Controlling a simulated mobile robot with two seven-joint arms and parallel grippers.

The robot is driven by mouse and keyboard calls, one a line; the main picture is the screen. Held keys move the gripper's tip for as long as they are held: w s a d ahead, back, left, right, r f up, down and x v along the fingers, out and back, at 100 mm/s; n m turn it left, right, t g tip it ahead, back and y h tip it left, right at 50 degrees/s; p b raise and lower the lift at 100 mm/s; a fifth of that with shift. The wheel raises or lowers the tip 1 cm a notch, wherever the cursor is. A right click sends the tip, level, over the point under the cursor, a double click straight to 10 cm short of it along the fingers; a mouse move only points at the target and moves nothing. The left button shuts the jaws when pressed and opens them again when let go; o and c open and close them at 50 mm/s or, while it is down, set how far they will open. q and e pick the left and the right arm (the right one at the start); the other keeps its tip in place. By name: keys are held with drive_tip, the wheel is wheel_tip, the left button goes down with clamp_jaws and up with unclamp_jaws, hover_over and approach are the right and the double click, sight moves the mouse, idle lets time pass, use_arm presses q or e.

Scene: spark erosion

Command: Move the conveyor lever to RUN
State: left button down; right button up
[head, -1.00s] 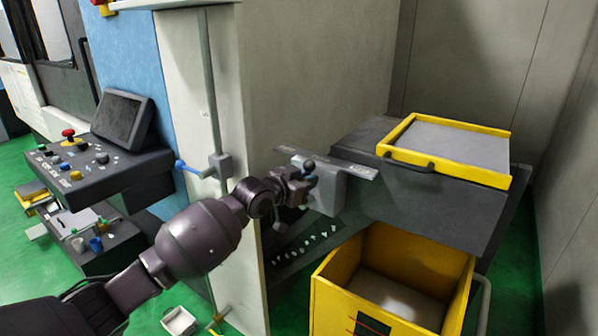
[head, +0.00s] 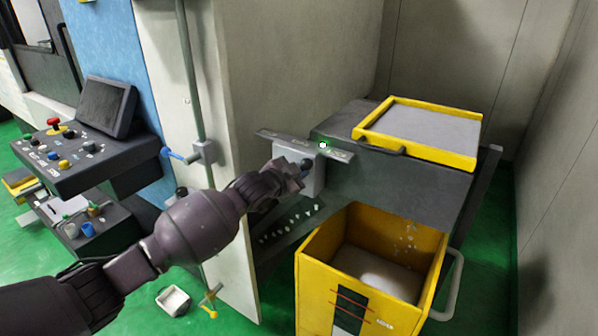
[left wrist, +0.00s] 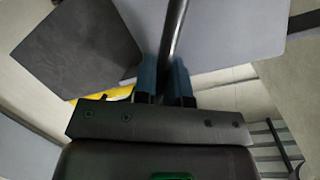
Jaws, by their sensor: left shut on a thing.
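The conveyor lever is a dark rod that shows in the left wrist view (left wrist: 176,30). It passes between the blue fingertips of my left gripper (left wrist: 165,82), which is shut on it. In the head view, my left gripper (head: 303,170) is at the front of a light grey lever box (head: 314,182), below a flat label plate (head: 342,155). A lamp (head: 323,145) on the plate glows green. The gripper hides most of the lever, and the plate's lettering is too small to read. My right gripper is not in view.
A yellow bin (head: 317,246) stands below the conveyor housing (head: 440,192), with small light specks above its inside. A yellow-rimmed tray (head: 420,152) is on top. A control panel (head: 95,155) is at the left. A tall pale panel (head: 225,235) stands close beside my left arm.

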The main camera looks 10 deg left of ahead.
use_arm(q)
drive_tip(key=c, duration=1.2)
unclamp_jaws()
drive_tip(key=shift+o, duration=0.2)
drive_tip(key=shift+s, duration=0.15)
drive_tip(key=v, duration=1)
drive_tip(key=shift+s+a, duration=0.2)
